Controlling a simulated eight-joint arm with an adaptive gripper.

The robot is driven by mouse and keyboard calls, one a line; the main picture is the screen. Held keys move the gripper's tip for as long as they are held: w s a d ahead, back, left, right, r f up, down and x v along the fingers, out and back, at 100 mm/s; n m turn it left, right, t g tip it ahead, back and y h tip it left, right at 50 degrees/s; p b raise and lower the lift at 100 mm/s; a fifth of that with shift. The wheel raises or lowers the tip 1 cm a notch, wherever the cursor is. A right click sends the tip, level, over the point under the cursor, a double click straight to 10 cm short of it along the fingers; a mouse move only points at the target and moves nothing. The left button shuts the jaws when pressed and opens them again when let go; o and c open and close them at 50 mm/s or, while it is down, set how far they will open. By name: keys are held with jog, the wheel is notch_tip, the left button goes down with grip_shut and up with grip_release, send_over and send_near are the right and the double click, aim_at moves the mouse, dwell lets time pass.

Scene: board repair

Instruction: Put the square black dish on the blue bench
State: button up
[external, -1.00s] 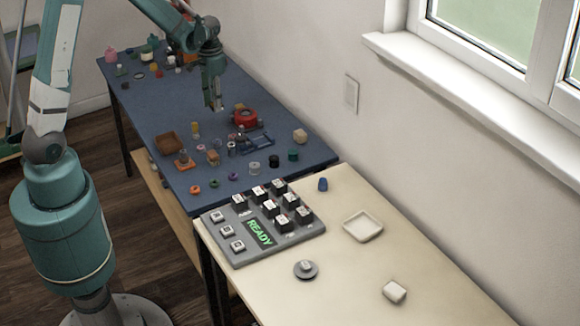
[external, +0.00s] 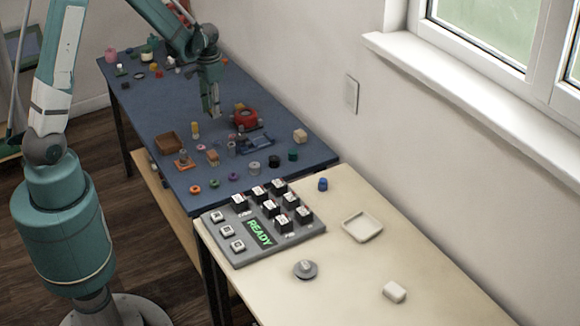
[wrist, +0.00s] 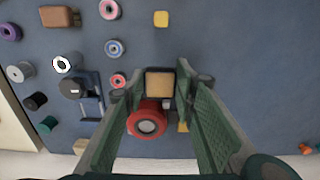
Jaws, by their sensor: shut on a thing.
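The blue bench (external: 270,125) runs from the back to the middle of the external view. A pale square dish (external: 362,227) lies on the cream table.
A red round item (external: 245,118) stands close to my gripper. Several small spools and rings lie on the bench's near half, with more items at its far end. A grey key panel (external: 282,241) reading READY sits on the cream table (external: 335,285).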

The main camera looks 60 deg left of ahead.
aim_at(215, 132)
jog(key=shift+f, duration=1.7)
jog(key=shift+f+b, duration=0.6)
jog(key=shift+f, duration=1.25)
jog(key=shift+f, duration=0.15)
jog(key=o, duration=1)
jog(key=shift+r+p, duration=1.05)
jog(key=shift+r, duration=5.1)
